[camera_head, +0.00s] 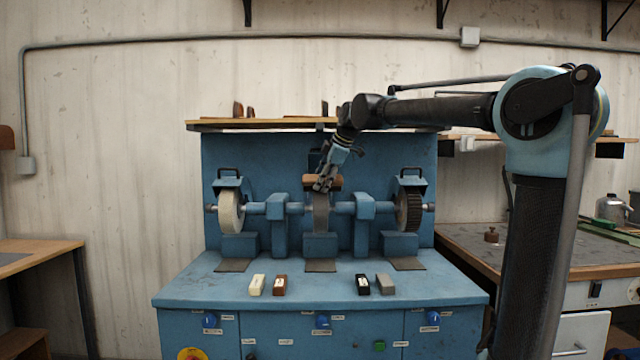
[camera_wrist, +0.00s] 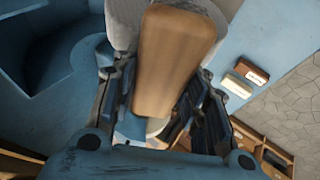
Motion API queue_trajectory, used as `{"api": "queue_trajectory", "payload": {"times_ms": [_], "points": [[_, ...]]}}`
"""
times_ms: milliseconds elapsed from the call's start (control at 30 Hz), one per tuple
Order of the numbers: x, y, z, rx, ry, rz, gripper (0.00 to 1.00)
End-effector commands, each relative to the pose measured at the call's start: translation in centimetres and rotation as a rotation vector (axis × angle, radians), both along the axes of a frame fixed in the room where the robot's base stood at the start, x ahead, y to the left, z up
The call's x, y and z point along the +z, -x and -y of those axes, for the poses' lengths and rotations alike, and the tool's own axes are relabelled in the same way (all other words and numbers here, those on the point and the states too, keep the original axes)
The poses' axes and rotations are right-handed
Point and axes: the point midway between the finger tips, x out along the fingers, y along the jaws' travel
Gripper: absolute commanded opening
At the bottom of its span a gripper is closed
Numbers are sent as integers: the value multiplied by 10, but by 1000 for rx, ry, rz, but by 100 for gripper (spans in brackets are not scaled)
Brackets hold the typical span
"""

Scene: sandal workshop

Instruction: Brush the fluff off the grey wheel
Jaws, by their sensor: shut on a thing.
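The grey wheel (camera_head: 321,216) is the middle one of three wheels on the blue machine. My gripper (camera_head: 323,184) is shut on a wooden brush (camera_head: 337,182) just above the top of this wheel. In the wrist view the brush (camera_wrist: 172,55) lies lengthwise between my gripper's fingers (camera_wrist: 155,75), in front of the pale grey wheel (camera_wrist: 122,16). The brush hides much of the wheel there. The brush's underside is hidden, so I cannot tell whether it touches the wheel. No fluff can be made out.
A white wheel (camera_head: 230,211) stands left and a dark bristled wheel (camera_head: 409,210) right. A cream bar (camera_head: 257,285), a brown bar (camera_head: 280,285), a black bar (camera_head: 362,284) and a grey bar (camera_head: 384,284) lie at the front. A wooden shelf (camera_head: 260,123) runs above.

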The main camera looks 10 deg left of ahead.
Motion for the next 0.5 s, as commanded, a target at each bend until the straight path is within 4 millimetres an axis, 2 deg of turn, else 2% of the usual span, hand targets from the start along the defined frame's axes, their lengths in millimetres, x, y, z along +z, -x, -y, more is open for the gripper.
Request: {"api": "queue_trajectory", "payload": {"times_ms": [300,500], "points": [[-1,-6,21,-2,-1,-1,22],[-3,-7,22,0,0,0,22]]}}
